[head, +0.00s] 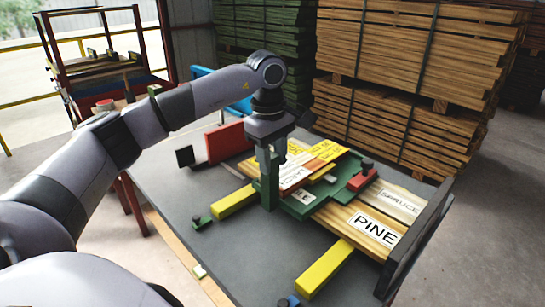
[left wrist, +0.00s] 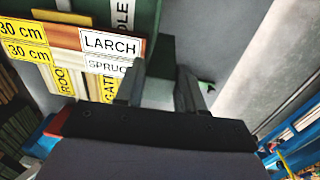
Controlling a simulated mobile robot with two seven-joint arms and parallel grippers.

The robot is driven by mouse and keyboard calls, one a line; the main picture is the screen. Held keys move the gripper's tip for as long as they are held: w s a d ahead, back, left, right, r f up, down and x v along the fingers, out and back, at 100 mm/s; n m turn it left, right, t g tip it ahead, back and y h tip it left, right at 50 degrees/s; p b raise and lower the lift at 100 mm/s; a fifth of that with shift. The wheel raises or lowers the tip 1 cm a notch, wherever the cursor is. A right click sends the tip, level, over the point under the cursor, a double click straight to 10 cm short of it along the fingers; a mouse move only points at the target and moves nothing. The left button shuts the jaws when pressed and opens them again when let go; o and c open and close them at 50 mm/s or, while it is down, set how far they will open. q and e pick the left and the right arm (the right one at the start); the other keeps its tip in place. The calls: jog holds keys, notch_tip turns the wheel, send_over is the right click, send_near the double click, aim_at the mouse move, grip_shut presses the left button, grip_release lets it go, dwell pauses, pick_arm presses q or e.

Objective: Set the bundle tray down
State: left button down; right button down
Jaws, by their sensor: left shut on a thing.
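The green bundle tray (head: 299,209) is at the middle of the grey table, over light boards labelled PINE and SPRUCE. Boards with yellow "30 cm" tags and a LARCH label lie on it; the LARCH label also shows in the left wrist view (left wrist: 110,44). My left gripper (head: 268,172) points down at the tray's left side and is shut on its upright green end. In the left wrist view, the fingers (left wrist: 160,92) straddle a dark green part. Whether the tray touches what is below it, I cannot tell. My right gripper is not in view.
Yellow bars (head: 325,269) stick out at the table's front. A dark upright plate (head: 418,235) stands along the right edge. A red panel (head: 225,141) stands behind left. Stacked timber (head: 400,90) fills the back. The grey tabletop (head: 235,255) is mostly clear at front left.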

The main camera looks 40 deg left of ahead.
pick_arm(q)
jog(key=c, duration=0.7)
grip_release()
jog(key=shift+r, duration=0.15)
jog(key=r, duration=0.8)
jog(key=s+r, duration=0.1)
jog(key=r, duration=0.2)
jog(key=shift+r+p, duration=0.35)
jog(key=shift+r, duration=0.05)
